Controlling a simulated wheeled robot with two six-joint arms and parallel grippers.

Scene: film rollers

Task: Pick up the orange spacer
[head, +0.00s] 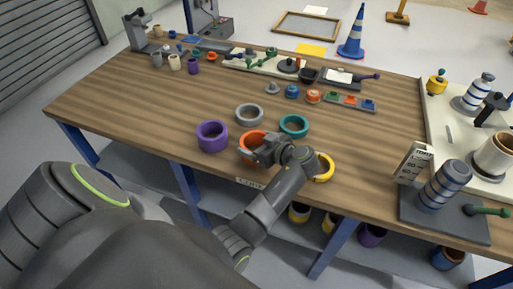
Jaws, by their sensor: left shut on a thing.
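The orange spacer (249,139) is a ring near the front middle of the wooden table, partly hidden behind my left gripper. My left gripper (262,150) is over the ring's near right side and is shut on it. The fingertips are small and partly hidden, and I cannot tell whether the ring is clear of the table top. My right gripper is not in view.
A purple ring (212,136), a grey ring (249,114), a teal ring (294,126) and a yellow ring (324,168) lie close around. A grey stand with a striped roller (443,186) is at right. Bare wooden table (370,135) lies between.

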